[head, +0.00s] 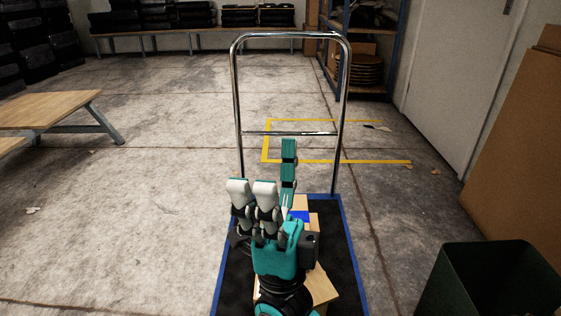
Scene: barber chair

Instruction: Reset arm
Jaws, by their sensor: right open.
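My right gripper (270,190) is teal and black with white-tipped fingers. It points away from me over the flat trolley (340,240), low in the middle of the head view. Its fingers are spread, with two on the left and one longer-looking teal finger on the right, and nothing is between them. Tan wooden or cardboard pieces (322,287) lie on the trolley bed behind the gripper, partly hidden by it. A blue patch (299,215) shows on them. I cannot tell whether the gripper touches them. My left gripper is not in view.
The trolley's chrome handle (236,100) rises ahead of the gripper. A dark green bin (485,270) stands at the lower right, near a leaning brown board (525,150). A wooden table (45,108) is at the left. Concrete floor with yellow lines (335,161) is mostly open.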

